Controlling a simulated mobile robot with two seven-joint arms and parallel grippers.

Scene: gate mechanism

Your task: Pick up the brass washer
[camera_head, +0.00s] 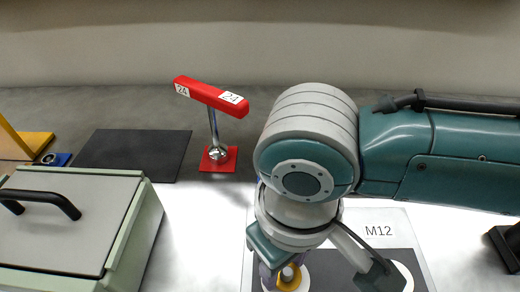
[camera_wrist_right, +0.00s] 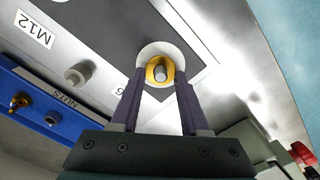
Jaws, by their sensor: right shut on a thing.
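The brass washer (camera_wrist_right: 152,67) is a yellow ring around a grey post, over a white disc on a dark panel. In the head view the washer (camera_head: 290,280) shows low in the picture, partly hidden by my gripper. My right gripper (camera_wrist_right: 160,76) has its two dark purple fingers on either side of the washer, shut on it. In the head view my right gripper (camera_head: 284,273) is mostly covered by my own wrist. My left gripper is not in view.
The panel (camera_head: 378,240) carries an M12 label and another white disc. A blue tray (camera_wrist_right: 30,98) marked NUTS holds small parts. A red-handled lever (camera_head: 210,95) stands behind. A green box with a grey lid (camera_head: 75,225) is at left, beside a black mat (camera_head: 133,153).

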